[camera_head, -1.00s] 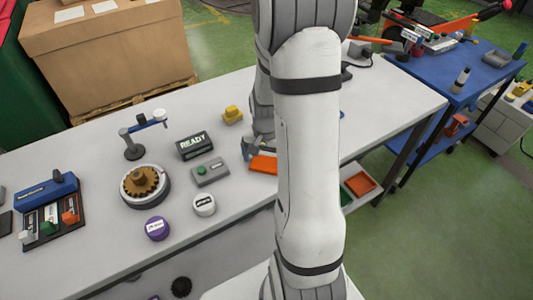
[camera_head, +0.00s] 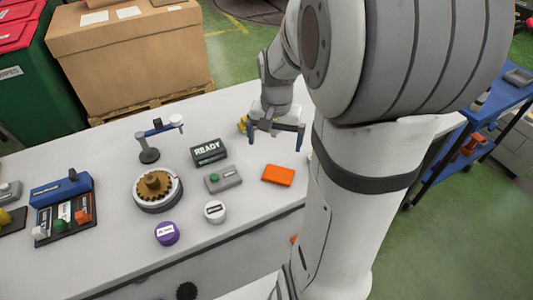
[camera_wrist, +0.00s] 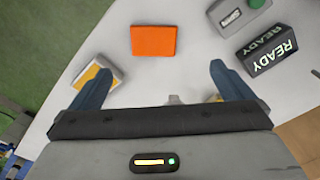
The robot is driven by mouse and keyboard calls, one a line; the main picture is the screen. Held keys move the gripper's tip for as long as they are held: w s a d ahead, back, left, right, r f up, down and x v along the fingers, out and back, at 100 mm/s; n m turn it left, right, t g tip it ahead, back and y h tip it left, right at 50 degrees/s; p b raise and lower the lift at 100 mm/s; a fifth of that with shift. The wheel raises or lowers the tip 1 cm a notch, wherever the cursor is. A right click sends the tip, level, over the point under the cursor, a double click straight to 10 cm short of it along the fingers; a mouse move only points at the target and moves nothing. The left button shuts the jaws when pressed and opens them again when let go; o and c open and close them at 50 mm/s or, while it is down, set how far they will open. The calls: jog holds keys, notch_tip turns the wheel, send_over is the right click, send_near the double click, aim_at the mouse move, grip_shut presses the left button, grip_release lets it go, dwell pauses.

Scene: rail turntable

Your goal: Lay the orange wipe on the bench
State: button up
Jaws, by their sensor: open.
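The orange wipe (camera_head: 278,175) lies flat on the grey-white bench (camera_head: 240,238), right of the grey box with a green button. It also shows in the wrist view (camera_wrist: 153,41), lying ahead of the fingers and apart from them. My gripper (camera_head: 275,138) is open and empty, with its two blue fingers spread above the bench, behind the wipe in the head view. In the wrist view my gripper (camera_wrist: 160,85) has nothing between its fingertips.
A READY sign (camera_head: 209,152), a button box (camera_head: 223,179), a turntable with a brown gear (camera_head: 157,189), a white puck (camera_head: 215,211) and a purple puck (camera_head: 167,233) stand to the left. A yellow-and-white item (camera_wrist: 97,75) lies near one finger. Bench around the wipe is clear.

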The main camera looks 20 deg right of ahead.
jog(key=s+a+r+n+t, duration=0.2)
jog(key=s+a+r+n, duration=0.4)
jog(key=s+a, duration=0.4)
jog(key=shift+s+n+t, duration=0.4)
jog(key=shift+s+n, duration=0.3)
jog(key=shift+s, duration=0.1)
